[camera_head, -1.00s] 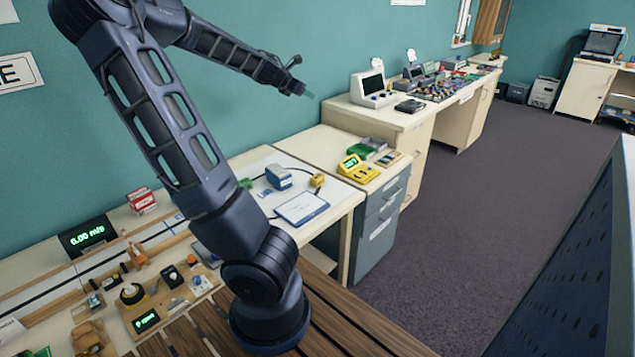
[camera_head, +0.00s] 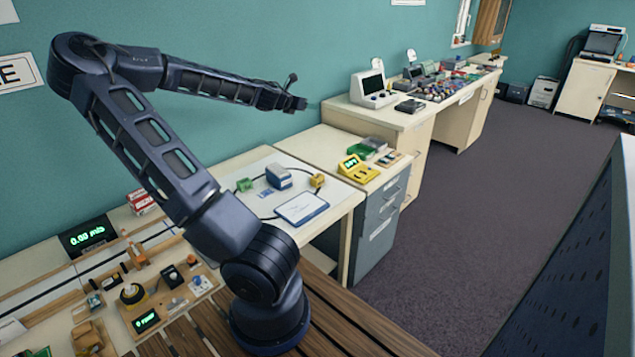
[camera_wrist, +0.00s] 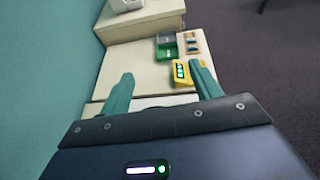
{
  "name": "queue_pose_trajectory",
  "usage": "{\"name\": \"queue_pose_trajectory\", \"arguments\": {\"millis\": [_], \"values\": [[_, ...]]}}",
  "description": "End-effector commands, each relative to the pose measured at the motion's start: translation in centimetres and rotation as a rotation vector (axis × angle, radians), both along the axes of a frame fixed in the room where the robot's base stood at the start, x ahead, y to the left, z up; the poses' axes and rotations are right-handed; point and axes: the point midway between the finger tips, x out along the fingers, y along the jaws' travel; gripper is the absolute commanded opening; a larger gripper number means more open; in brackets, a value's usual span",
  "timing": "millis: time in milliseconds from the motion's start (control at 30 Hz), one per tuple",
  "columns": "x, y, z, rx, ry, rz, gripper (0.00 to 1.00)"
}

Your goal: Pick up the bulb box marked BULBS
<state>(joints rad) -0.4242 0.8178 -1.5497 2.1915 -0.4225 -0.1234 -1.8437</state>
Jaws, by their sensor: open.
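No lettering reading BULBS is legible in either view, so I cannot tell which item is the bulb box. A small red-and-white box (camera_head: 140,200) stands near the wall at the left in the head view, partly behind my arm. A green box (camera_head: 368,148) sits on the drawer cabinet's top; it also shows in the wrist view (camera_wrist: 167,50), with a small unreadable label. My gripper (camera_wrist: 161,72) is open and empty, its two teal fingers apart above the cabinet top. In the head view its end (camera_head: 301,103) is in the air, left of the far bench.
A yellow meter (camera_head: 356,170) sits beside the green box, near the right finger in the wrist view. A blue-and-white block (camera_head: 279,177) and a white tablet-like panel (camera_head: 302,208) lie on the near table. The carpet (camera_head: 470,220) at the right is clear.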

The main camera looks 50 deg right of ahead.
Motion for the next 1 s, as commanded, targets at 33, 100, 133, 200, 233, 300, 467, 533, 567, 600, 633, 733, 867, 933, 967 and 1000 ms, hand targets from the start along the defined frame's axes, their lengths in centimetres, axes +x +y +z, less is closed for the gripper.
{"name": "queue_pose_trajectory", "arguments": {"millis": [33,100,133,200,233,300,467,533,567,600,633,733,867,933,967,1000], "values": [[-0.1,0.0,-1.9,0.0,0.008,-0.003,0.64],[-0.2,0.0,-4.6,0.0,0.009,-0.004,0.64],[-0.2,-0.1,-5.7,-0.001,0.008,-0.003,0.64],[-0.1,-0.1,-8.5,0.0,0.01,-0.002,0.64],[-0.2,-0.1,-9.7,0.0,0.01,-0.002,0.64],[-0.2,-0.1,-12.5,0.0,0.009,-0.003,0.64],[-0.2,-0.1,-19.1,0.0,0.008,-0.002,0.64],[-0.2,-0.1,-22.2,0.0,0.009,-0.001,0.64],[-0.2,-0.1,-23.5,0.0,0.007,-0.001,0.64],[-0.2,-0.1,-25.2,0.001,0.007,-0.001,0.64],[-0.2,-0.1,-26.5,0.0,0.007,-0.001,0.64],[-0.2,-0.1,-30.2,0.001,0.005,-0.001,0.64],[-0.1,0.0,-33.8,0.001,0.003,0.0,0.64],[0.0,0.0,-34.9,0.001,0.002,0.001,0.64],[0.0,0.0,-35.3,0.0,0.001,0.0,0.64],[0.0,-0.1,-35.6,0.0,0.0,0.0,0.64]]}}
